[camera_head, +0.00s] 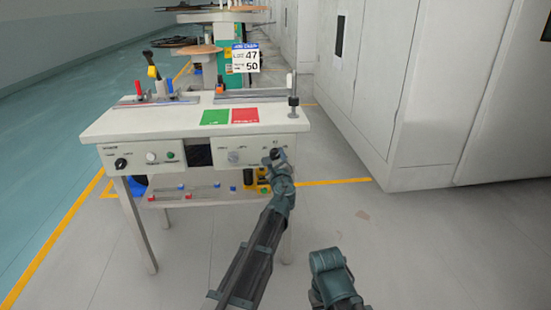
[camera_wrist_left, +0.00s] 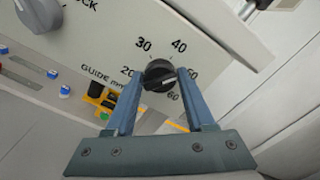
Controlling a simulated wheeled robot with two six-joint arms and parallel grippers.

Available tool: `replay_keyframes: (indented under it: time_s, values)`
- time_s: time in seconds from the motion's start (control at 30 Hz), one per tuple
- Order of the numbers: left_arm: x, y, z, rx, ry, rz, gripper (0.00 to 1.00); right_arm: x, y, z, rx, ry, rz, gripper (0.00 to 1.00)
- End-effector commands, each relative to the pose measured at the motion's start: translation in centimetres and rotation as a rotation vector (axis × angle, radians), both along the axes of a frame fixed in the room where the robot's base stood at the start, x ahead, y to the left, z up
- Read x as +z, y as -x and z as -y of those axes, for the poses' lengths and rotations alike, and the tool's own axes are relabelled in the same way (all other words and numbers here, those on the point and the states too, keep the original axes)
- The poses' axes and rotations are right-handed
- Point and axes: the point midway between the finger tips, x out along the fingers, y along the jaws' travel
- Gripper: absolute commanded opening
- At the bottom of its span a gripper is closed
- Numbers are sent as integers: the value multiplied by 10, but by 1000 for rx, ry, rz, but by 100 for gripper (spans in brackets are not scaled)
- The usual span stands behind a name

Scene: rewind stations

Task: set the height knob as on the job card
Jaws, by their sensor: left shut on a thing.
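The job card (camera_head: 245,58) stands at the back of the bench and shows the numbers 47 and 50; its small labels are too blurred to read. My left gripper (camera_head: 277,156) is at the right end of the bench's front panel. In the left wrist view, its fingers are shut on a round black knob (camera_wrist_left: 160,76), one on each side. The dial around it reads "GUIDE mm", with 20, 30, 40 and 60 legible and 50 partly hidden by a finger. The knob's white mark points right, roughly towards 50. My right gripper is not in view.
The white bench (camera_head: 120,121) carries a green patch (camera_head: 215,117) and a red patch (camera_head: 245,115). Other front controls include a black knob (camera_head: 121,163) and a grey knob (camera_head: 233,157). A lower shelf (camera_head: 200,196) holds small parts. Grey cabinets (camera_head: 420,80) stand at the right; the floor between is clear.

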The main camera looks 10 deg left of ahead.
Motion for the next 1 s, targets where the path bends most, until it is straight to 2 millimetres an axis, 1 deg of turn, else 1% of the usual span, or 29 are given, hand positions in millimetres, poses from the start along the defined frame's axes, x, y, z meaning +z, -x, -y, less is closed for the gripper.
replay_keyframes:
  time_s: [0.2, 0.5, 0.73, 1.0]
  values:
    - [0, 1, 1, -1, -171, -47, 0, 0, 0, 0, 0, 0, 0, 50]
    - [0, 1, 2, -2, -336, -94, 0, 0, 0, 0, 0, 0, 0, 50]
    - [0, 1, 2, -2, -400, -111, 0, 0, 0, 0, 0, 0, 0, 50]
    - [0, 2, 2, -2, -419, -117, 0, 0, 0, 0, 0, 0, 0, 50]
